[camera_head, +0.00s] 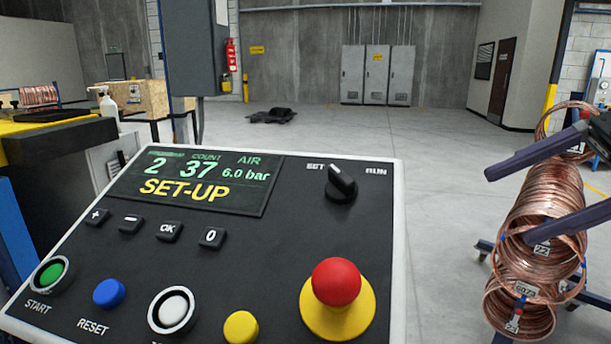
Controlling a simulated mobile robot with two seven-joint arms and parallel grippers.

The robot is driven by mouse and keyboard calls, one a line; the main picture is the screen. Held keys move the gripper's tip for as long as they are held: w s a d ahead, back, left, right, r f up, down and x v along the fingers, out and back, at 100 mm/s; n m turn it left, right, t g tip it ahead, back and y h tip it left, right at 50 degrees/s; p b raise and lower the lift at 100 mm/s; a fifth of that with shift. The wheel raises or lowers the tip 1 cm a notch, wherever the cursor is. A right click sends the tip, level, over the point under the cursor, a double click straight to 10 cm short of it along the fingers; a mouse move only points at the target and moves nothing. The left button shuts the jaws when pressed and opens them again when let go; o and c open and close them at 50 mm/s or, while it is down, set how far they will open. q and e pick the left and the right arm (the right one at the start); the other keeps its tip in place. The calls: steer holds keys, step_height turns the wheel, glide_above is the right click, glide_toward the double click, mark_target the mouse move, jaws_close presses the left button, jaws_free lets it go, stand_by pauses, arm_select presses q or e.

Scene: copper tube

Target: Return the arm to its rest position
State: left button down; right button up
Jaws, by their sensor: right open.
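My right gripper (509,203) is at the right edge of the head view, with its two dark purple fingers spread wide apart. It is open, with nothing visible held between the fingers. The fingers show in front of the copper tube coils (540,208), which stand on a wheeled blue carrier (483,247). A control panel (398,250) fills the lower left and middle, apart from the gripper. Its display (205,180) reads SET-UP, 2, COUNT 37 and AIR 6.0 bar. The black selector knob (341,184) points toward SET. My left gripper is not in view.
The panel carries a red mushroom button (337,282) on a yellow base and green, blue, white and yellow buttons. A bench with a yellow top (50,126) is at the left. Grey cabinets (377,74) stand at the back wall. The floor in the middle is mostly clear.

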steer(key=w+a+f+m+t, duration=0.25)
steer(key=w+a+t, duration=0.25)
steer(key=t, duration=0.3)
steer(key=s+d+f+m+h, duration=0.7)
steer(key=s+d+m+h, duration=0.45)
steer(key=h, duration=0.25)
steer(key=s+d+f+g+h, duration=0.1)
steer(key=s+d+g, duration=0.15)
steer(key=s, duration=0.45)
steer(key=s+d+f+g+h, duration=0.1)
steer(key=s+g+h, duration=0.15)
steer(key=s, duration=0.35)
steer(key=s+a+f+m+g+y, duration=0.1)
steer(key=s+a+f+m+y, duration=0.15)
steer(key=a, duration=0.45)
steer(key=s+a+f+m+g+y, duration=0.1)
steer(key=s+a+f+m+y, duration=0.2)
steer(key=a, duration=0.5)
step_height(320, 180, up, 37)
steer(key=w+p, duration=0.1)
steer(key=p, duration=3.5)
steer(key=shift+a+r+y+p, duration=0.2)
steer(key=shift+a+y+p, duration=0.15)
steer(key=shift+y, duration=0.05)
